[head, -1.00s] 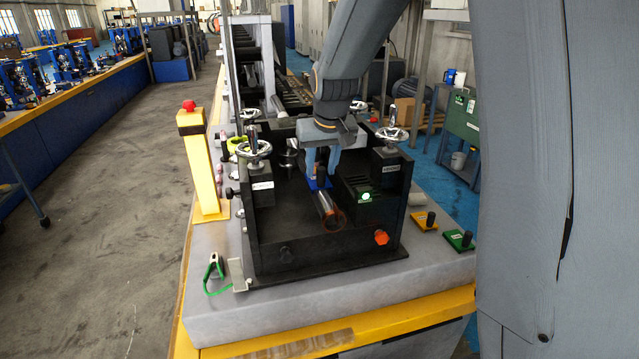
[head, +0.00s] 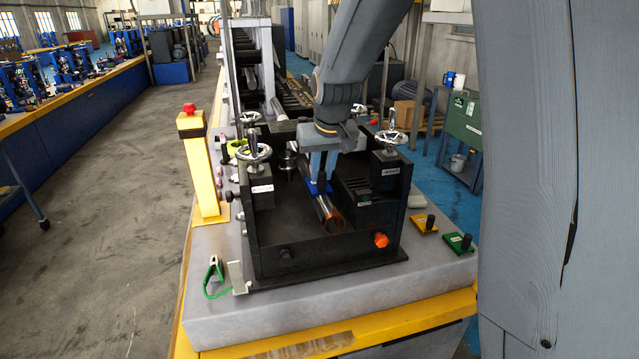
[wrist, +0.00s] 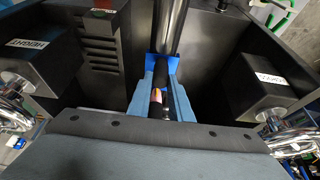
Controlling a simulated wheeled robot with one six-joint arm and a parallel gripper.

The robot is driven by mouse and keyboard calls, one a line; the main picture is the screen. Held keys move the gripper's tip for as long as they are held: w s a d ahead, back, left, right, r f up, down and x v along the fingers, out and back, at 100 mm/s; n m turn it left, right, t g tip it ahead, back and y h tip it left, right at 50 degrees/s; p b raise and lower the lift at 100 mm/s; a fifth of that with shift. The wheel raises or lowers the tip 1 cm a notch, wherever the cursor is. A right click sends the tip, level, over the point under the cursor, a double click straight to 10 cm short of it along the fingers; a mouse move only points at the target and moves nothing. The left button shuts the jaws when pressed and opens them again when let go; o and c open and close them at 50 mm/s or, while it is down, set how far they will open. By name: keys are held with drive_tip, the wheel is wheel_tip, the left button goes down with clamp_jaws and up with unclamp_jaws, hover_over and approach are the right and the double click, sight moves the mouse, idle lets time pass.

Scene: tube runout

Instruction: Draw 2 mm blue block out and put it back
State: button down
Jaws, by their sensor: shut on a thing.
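The blue block (head: 317,187) sits at the steel tube (head: 326,207) inside the black open-topped housing (head: 300,246). In the wrist view the blue block (wrist: 173,66) shows just beyond my fingertips, against the tube (wrist: 171,28). My gripper (head: 320,178) reaches down into the housing from above. Its two blue-grey fingers, also in the wrist view (wrist: 160,92), are closed around a dark upright part at the blue block, probably its handle. The fingers hide much of this part. I cannot tell whether the block is clear of its seat.
A slotted black rack (head: 358,191) is close to the right of my gripper. Handwheels (head: 254,151) stand on both sides. A yellow post (head: 200,165) stands left.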

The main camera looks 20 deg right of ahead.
drive_tip(key=shift+s, duration=0.65)
drive_tip(key=shift+s, duration=0.3)
drive_tip(key=shift+s+p, duration=0.35)
drive_tip(key=shift+s, duration=0.35)
drive_tip(key=shift+s, duration=0.7)
drive_tip(key=shift+s+p, duration=0.3)
drive_tip(key=shift+p, duration=0.05)
